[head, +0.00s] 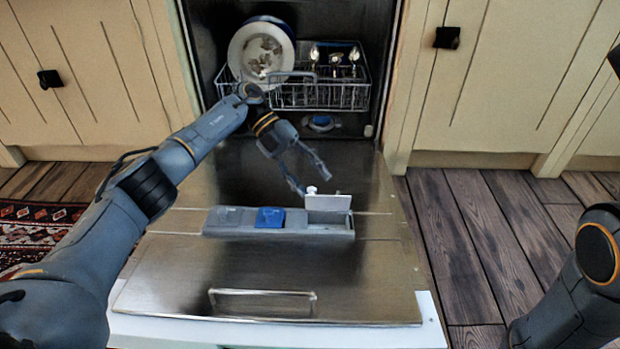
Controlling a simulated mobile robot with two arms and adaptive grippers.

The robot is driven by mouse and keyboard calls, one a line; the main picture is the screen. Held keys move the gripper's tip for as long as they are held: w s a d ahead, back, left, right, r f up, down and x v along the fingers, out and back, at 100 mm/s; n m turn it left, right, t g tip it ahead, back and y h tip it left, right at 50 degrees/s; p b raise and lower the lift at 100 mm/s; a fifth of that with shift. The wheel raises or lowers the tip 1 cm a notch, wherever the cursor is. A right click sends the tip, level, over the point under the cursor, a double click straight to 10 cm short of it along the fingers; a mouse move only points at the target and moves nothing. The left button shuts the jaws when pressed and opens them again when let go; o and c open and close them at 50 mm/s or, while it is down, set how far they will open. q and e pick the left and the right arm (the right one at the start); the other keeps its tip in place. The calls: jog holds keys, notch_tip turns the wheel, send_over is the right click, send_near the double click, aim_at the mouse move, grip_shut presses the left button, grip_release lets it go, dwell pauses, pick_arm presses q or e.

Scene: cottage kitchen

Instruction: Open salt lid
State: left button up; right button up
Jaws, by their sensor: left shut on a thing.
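A grey dispenser unit (222,220) is set in the inner face of the lowered dishwasher door. Its pale salt lid (328,203) stands raised at the right end, upright behind an open compartment (327,218). A small white knob (311,190) shows at the lid's top edge. A blue lid (270,217) in the middle of the unit lies flat. My left gripper (307,186) reaches down from behind the unit and is shut on the raised lid by its knob. The exact finger contact is small and hard to see. My right gripper is out of view.
The steel door (255,270) lies open and flat, with a bar handle (262,293) near its front edge. Behind it, a dish rack (315,95) holds a white plate (262,52) and cutlery. Cupboards flank the opening. A patterned rug (40,225) lies at left.

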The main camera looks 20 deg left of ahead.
pick_arm(q)
jog(key=s+a+r+p, duration=0.1)
jog(key=a+r+p, duration=0.7)
jog(key=a+r, duration=0.2)
jog(key=shift+s+r, duration=0.15)
jog(key=shift+r, duration=0.75)
dwell(0.4)
jog(key=shift+p, duration=0.45)
jog(key=shift+c, duration=0.2)
